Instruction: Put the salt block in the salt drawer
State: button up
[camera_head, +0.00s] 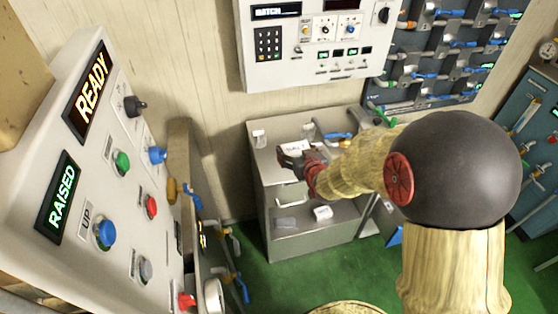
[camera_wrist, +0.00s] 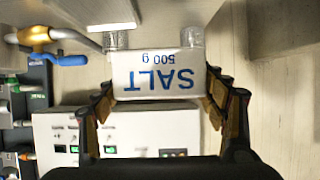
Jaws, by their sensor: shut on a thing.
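The salt block is a white block with blue "SALT 500 g" lettering, upside down in the wrist view (camera_wrist: 158,62). My gripper (camera_wrist: 163,88) is shut on it, one finger at each side. In the head view my gripper (camera_head: 287,156) is low over the grey metal cabinet (camera_head: 285,246); a small white patch at its fingers may be the block. Two short silver cylinders show by the block in the wrist view; whether they touch it I cannot tell. I cannot tell which part is the salt drawer; my arm and gripper hide part of the cabinet.
A small white piece (camera_head: 322,213) lies in the cabinet's lower opening. A control panel (camera_head: 320,45) hangs on the wall above. A large button panel reading READY and RAISED (camera_head: 105,165) stands close on the left. Blue-handled valves (camera_head: 235,265) are beside it. Green floor lies in front.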

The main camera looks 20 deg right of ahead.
jog(key=w+a+f, duration=0.1)
jog(key=w+f, duration=0.1)
jog(key=w+a+f+b, duration=0.1)
jog(key=w+f, duration=0.1)
jog(key=w, duration=0.1)
jog(key=w+a+f+b, duration=0.1)
jog(key=w+f, duration=0.1)
jog(key=shift+w+a+f, duration=0.15)
jog(key=shift+f, duration=0.25)
jog(key=shift+w+f+b, duration=0.15)
jog(key=shift+f+b, duration=0.8)
jog(key=shift+f, duration=0.7)
jog(key=shift+f, duration=0.2)
jog(key=o, duration=1.6)
jog(key=shift+o, duration=0.2)
